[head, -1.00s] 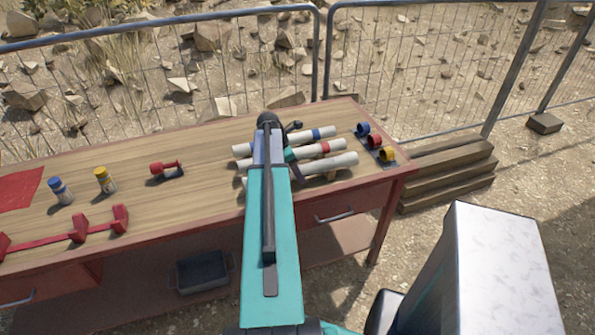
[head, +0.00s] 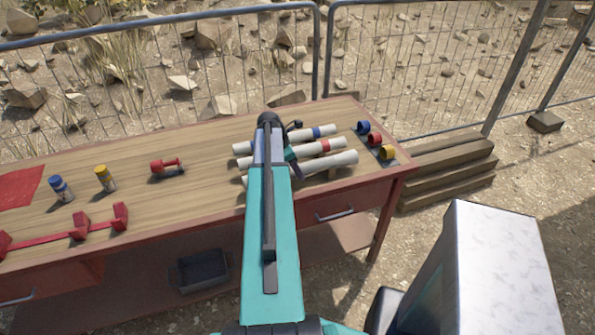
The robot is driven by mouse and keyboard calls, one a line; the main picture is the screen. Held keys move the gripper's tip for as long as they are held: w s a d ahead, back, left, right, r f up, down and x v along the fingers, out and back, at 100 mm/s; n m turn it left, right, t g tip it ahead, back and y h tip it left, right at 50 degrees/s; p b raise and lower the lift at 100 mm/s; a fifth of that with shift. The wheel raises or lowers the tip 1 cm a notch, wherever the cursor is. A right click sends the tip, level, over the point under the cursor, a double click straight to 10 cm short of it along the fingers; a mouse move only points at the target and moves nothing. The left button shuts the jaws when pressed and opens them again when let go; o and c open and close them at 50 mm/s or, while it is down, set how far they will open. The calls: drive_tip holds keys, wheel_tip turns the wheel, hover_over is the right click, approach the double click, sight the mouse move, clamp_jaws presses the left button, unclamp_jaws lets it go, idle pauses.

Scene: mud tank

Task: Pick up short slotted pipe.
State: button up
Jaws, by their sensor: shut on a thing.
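Three white pipes lie side by side on the right part of the wooden bench. The far one has a blue band (head: 318,132), and the middle one has a red band (head: 322,146). The nearest pipe (head: 335,162) shows no band and looks thicker. No slot can be made out on any of them, so I cannot tell by sight which is the short slotted pipe. My gripper (head: 298,171) is at the left half of the pipes, its dark fingers shut on the nearest pipe. My forearm hides that pipe's left part and much of the grip.
A wire fence (head: 400,70) stands behind.

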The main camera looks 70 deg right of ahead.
drive_tip(key=shift+r, duration=0.15)
drive_tip(key=shift+r+b, duration=0.85)
drive_tip(key=shift+r, duration=0.65)
drive_tip(key=w+a+r+b, duration=0.1)
drive_tip(key=a+b, duration=0.3)
drive_tip(key=a, duration=1.2)
drive_tip(key=shift+r, duration=0.35)
drive_tip(key=shift+w, duration=0.1)
drive_tip(key=shift+w, duration=0.1)
